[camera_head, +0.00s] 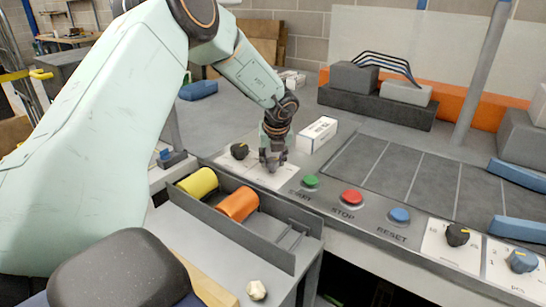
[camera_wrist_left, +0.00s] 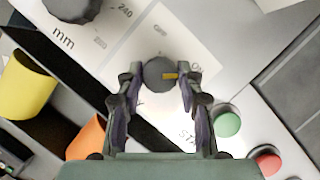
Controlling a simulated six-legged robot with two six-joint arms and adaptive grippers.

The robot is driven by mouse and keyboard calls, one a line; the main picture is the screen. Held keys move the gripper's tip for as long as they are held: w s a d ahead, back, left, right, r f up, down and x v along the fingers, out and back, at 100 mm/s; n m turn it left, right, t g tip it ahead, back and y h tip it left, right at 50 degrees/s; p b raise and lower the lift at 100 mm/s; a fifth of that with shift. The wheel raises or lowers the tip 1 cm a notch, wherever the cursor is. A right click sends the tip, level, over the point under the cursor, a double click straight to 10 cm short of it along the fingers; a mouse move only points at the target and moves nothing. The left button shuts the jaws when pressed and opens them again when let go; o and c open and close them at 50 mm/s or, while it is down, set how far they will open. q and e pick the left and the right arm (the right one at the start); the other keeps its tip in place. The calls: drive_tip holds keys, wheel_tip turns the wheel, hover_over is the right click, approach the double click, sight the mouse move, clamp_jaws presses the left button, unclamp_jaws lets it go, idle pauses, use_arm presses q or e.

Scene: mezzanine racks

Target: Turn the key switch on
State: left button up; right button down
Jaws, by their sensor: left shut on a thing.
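The key switch (camera_wrist_left: 158,74) is a round dark grey knob with a yellow mark on a white plate in the left wrist view. Its yellow mark points right, towards partly covered lettering beside the knob. My left gripper (camera_wrist_left: 158,80) has one finger on each side of the knob and is shut on it. In the head view my left gripper (camera_head: 272,162) reaches down to the console's white plate and hides most of the switch. My right gripper is in neither view.
Right of the gripper are a green START button (camera_head: 311,182), a red STOP button (camera_head: 351,197) and a blue RESET button (camera_head: 399,215). A black dial (camera_head: 240,151) is close on the left. A grey tray (camera_head: 265,243) with yellow and orange rolls is in front.

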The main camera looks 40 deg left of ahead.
use_arm(q)
drive_tip(key=o, duration=1.2)
drive_tip(key=shift+c, duration=0.2)
drive_tip(key=v, duration=1.2)
drive_tip(key=shift+d, duration=0.1)
